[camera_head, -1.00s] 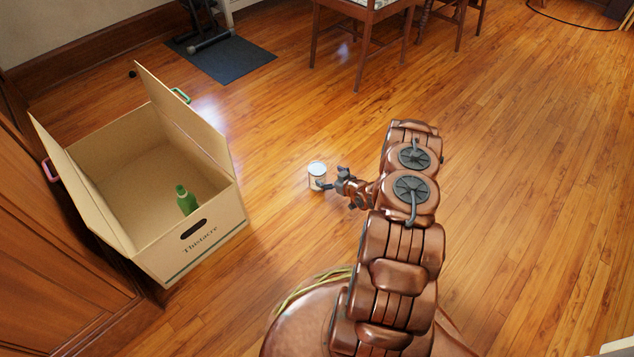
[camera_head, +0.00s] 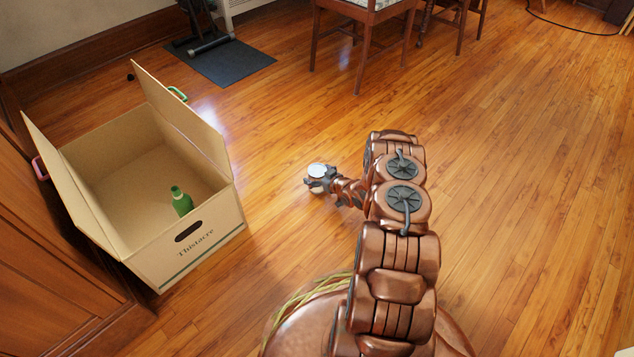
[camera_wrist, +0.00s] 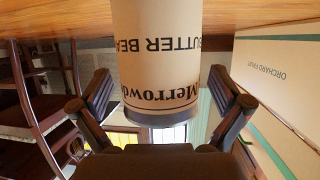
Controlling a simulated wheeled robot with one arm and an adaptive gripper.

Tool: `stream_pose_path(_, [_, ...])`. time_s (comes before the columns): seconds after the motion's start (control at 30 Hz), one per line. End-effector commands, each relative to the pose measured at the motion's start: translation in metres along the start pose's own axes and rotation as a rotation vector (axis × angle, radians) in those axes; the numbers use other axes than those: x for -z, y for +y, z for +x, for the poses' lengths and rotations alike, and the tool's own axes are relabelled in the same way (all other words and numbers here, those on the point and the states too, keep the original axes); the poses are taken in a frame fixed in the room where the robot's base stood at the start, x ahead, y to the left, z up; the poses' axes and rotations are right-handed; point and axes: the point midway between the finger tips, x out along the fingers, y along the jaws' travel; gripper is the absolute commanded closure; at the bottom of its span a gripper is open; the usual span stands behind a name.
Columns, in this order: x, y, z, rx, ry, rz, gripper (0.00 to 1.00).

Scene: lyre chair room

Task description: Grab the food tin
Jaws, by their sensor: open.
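The food tin (camera_head: 316,170) stands on the wooden floor in the head view, with its pale round lid showing and its side mostly hidden by my gripper (camera_head: 320,182). In the wrist view the tin (camera_wrist: 157,60) is large and upside down, with a cream label reading "Butter Bea…" and "Merrowd…". My gripper (camera_wrist: 157,105) is open, with one dark finger on each side of the tin. A gap shows between each finger and the tin in that view.
An open cardboard box (camera_head: 205,240) stands on the left with a green bottle (camera_head: 181,201) inside. Chairs (camera_head: 365,25) and a dark mat (camera_head: 220,62) are at the back. The floor on the right is clear.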

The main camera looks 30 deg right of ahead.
Motion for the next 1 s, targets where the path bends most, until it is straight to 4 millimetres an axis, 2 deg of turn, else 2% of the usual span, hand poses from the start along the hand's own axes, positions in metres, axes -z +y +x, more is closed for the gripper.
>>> stream_pose_path(0.17, [0.0006, 0.0002, -0.0001, 0.0, 0.0, 0.001, 0.0])
stream_pose_path(0.77, [0.0005, 0.0002, -0.0003, -0.001, 0.0, 0.0, 0.61])
stream_pose_path(1.0, [0.0013, 0.0001, -0.0006, -0.001, 0.0, 0.0, 0.62])
